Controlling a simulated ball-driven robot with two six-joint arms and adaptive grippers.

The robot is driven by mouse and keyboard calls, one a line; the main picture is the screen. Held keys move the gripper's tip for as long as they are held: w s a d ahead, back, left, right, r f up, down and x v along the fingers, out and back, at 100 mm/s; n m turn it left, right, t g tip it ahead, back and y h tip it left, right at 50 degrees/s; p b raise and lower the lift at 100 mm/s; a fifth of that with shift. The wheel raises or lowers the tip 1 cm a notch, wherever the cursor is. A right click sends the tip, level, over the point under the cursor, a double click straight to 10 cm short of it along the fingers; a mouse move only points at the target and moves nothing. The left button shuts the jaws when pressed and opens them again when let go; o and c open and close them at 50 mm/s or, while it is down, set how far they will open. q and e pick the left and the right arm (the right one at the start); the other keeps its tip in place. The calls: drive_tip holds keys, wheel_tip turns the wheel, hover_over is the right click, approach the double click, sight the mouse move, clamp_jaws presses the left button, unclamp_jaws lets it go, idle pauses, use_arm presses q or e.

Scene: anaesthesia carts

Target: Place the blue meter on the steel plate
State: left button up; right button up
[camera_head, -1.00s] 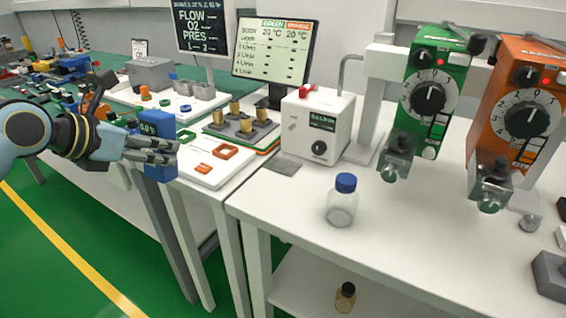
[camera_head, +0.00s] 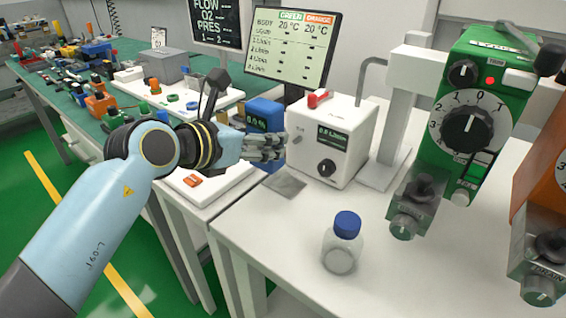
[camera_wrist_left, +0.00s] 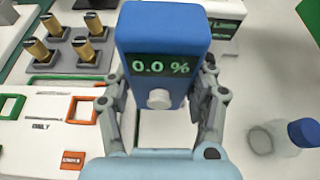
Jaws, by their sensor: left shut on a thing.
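In the left wrist view the meter (camera_wrist_left: 163,30) reads 0.0 % and has a white knob. The fingers of the gripper (camera_wrist_left: 162,108) are shut on its two sides. The steel plate (camera_head: 285,187) is a flat grey square on the white table, just below and a little right of the fingers. The gap under the meter cannot be judged exactly. My right gripper is out of view.
The white box (camera_head: 340,150) stands close behind the plate. A clear bottle with a blue cap (camera_head: 342,250) stands nearer the front. A green dial unit (camera_head: 475,120) and an orange one (camera_head: 545,180) are at the right. Bare table (camera_head: 270,235) lies left of the bottle.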

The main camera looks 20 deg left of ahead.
use_arm(q)
drive_tip(key=w+d+f, duration=0.1)
drive_tip(key=w, duration=0.1)
drive_tip(key=w+d+f, duration=0.1)
drive_tip(key=f, duration=0.1)
drive_tip(key=shift+w+d+f, duration=0.2)
drive_tip(key=shift+w+d, duration=0.1)
drive_tip(key=shift+w, duration=0.05)
wheel_tip(320, 180, down, 3)
drive_tip(key=shift+r+b, duration=0.15)
drive_tip(key=shift+b, duration=0.35)
drive_tip(key=shift+f, duration=0.3)
drive_tip(key=o, duration=1.5)
drive_tip(key=shift+s, duration=0.1)
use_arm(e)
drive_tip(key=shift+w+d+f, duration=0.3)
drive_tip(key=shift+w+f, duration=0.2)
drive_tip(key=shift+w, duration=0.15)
use_arm(q)
drive_tip(key=shift+s+a, duration=0.1)
